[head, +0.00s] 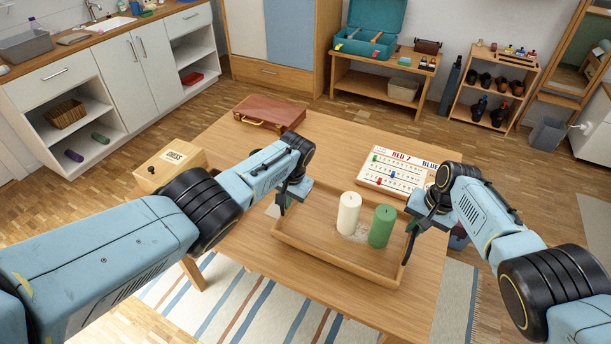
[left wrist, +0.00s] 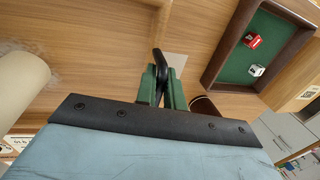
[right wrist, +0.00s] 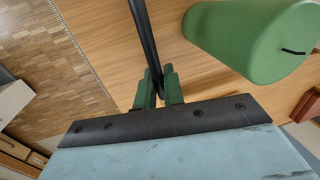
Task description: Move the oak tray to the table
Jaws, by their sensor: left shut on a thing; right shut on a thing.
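The oak tray (head: 335,262) is a shallow wooden tray with black handles at its left and right ends. It is level, over the near part of the wooden table (head: 225,140); I cannot tell whether its underside touches the tabletop. A cream candle (head: 348,213) and a green candle (head: 381,227) stand upright in it. My left gripper (head: 283,204) is shut on the left handle (left wrist: 158,62). My right gripper (head: 410,232) is shut on the right handle (right wrist: 141,35). The green candle (right wrist: 235,40) is close to the right gripper.
A scoreboard (head: 393,173) lies behind the tray. A brown case (head: 270,113) and a chess box (head: 170,163) sit at the table's far and left edges. A green-lined dice tray (left wrist: 240,55) shows in the left wrist view. A striped rug (head: 235,305) lies below.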

